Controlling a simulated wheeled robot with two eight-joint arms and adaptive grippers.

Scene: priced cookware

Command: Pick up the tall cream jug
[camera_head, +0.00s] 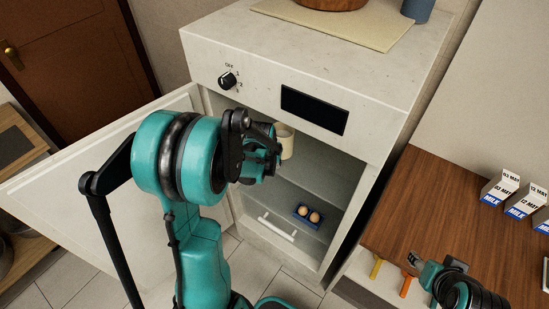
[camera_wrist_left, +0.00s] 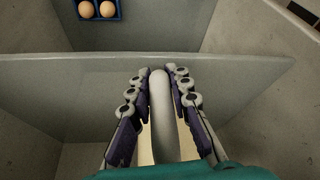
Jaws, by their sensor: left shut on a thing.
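The tall cream jug (camera_head: 287,139) is in the upper part of the open white cabinet, partly hidden behind my left arm in the head view. My left gripper (camera_head: 277,150) is at its left side. In the left wrist view, the fingers of my left gripper (camera_wrist_left: 160,100) are closed around a pale upright part of the jug (camera_wrist_left: 162,112), which looks like its handle. Most of the jug's body is hidden there. My right gripper (camera_head: 428,268) is low at the right, beside the wooden counter, and its fingers are too small to read.
The cabinet door (camera_head: 85,185) stands open to the left. A blue tray with two eggs (camera_head: 300,208) sits lower in the cabinet; it also shows in the wrist view (camera_wrist_left: 118,14). Shelf edges and side walls are close around my left gripper. Milk cartons (camera_head: 525,200) stand on the counter (camera_head: 430,200).

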